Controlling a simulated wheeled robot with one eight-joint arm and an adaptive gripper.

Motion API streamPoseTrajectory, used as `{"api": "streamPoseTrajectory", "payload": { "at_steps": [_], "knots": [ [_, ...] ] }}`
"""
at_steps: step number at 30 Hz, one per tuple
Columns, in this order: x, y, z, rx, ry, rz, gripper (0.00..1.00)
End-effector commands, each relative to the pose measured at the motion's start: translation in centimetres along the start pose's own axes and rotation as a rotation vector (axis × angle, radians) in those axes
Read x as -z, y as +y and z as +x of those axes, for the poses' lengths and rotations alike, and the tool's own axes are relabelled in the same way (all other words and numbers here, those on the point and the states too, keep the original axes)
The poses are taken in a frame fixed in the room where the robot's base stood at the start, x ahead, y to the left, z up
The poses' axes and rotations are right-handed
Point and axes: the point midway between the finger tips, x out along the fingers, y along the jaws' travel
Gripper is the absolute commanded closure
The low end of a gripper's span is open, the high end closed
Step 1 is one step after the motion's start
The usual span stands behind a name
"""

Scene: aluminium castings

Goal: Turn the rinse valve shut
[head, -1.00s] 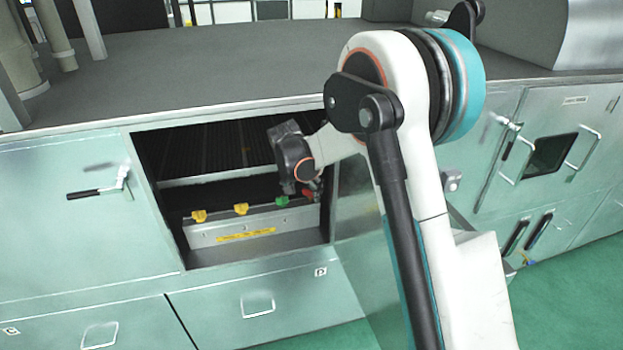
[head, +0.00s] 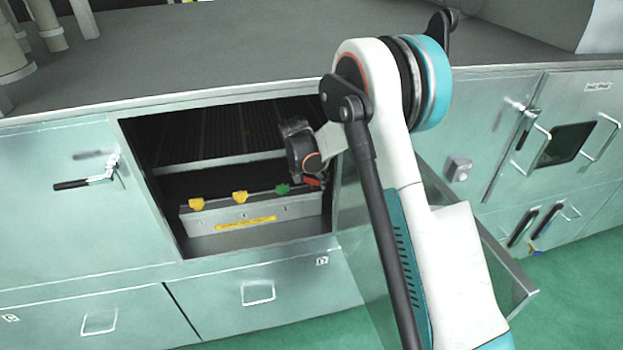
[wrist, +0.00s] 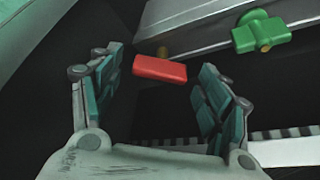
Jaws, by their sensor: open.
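A row of valve handles sits on a grey manifold box (head: 255,213) inside the open cabinet bay: two yellow ones (head: 196,204) (head: 240,197), a green one (head: 283,189) and a red one (head: 315,182) at the right end. I cannot read which is the rinse valve. My gripper (wrist: 158,82) is open and empty in the wrist view. The red handle (wrist: 160,69) shows between its spread fingers, lying nearly level; I cannot tell how far ahead it is. The green handle (wrist: 262,33) is outside, up to the right. In the head view the gripper's fingertips are mostly hidden.
The bay's metal frame (head: 147,190) surrounds my arm's reach. A yellow label (head: 246,223) is on the manifold's front. An open door panel (head: 510,270) stands right of the bay, close to my arm. The grey worktop (head: 220,50) lies above.

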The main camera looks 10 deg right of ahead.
Motion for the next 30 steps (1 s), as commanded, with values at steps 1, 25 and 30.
{"api": "streamPoseTrajectory", "payload": {
  "at_steps": [1,25,30],
  "knots": [
    [0.00,0.00,0.31,0.000,0.000,0.000,0.30],
    [-0.03,-0.03,0.57,-0.005,0.000,0.013,0.74],
    [-0.07,-0.12,0.64,-0.025,-0.001,0.063,0.74]
  ]
}}
